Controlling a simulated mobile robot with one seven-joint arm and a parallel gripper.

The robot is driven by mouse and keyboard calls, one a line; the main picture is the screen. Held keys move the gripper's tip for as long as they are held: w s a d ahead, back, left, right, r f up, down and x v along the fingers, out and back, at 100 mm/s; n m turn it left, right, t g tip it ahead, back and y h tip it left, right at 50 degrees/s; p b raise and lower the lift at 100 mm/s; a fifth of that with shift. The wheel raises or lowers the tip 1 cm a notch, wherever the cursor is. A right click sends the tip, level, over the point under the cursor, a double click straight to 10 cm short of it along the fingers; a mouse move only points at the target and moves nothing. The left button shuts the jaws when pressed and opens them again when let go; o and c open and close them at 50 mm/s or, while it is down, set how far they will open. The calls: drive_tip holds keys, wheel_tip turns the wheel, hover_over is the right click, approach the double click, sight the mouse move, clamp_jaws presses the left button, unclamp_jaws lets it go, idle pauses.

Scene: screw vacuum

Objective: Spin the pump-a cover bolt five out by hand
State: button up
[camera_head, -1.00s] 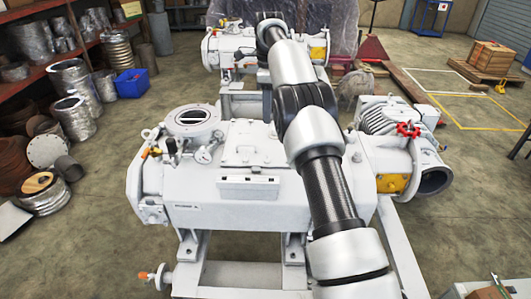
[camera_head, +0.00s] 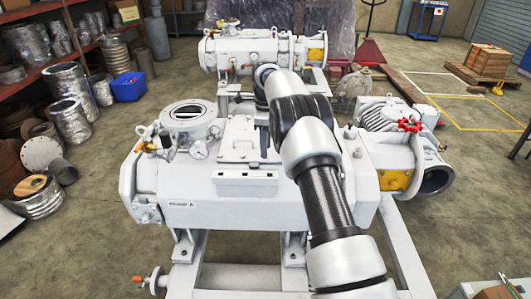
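The near white pump (camera_head: 290,205), whose front label appears to end in "A", stands on a pale frame. On its top are a square cover plate (camera_head: 238,150) with a small handle and a round glass port (camera_head: 188,115). The cover's bolts are too small to tell apart, so I cannot pick out bolt five. My arm crosses over the pump and bends down at the cover's right side. A dark narrow part of my gripper (camera_head: 263,145) shows there, by the cover's right edge. The fingertips are not clear, and contact with a bolt cannot be seen.
A second white pump (camera_head: 230,52) stands behind. A red valve handwheel (camera_head: 409,125) and an open pipe flange (camera_head: 437,181) are at the right. A white box (camera_head: 245,183) sits on the pump's front edge.

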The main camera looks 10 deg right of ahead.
drive_tip(key=shift+f, duration=1)
clamp_jaws()
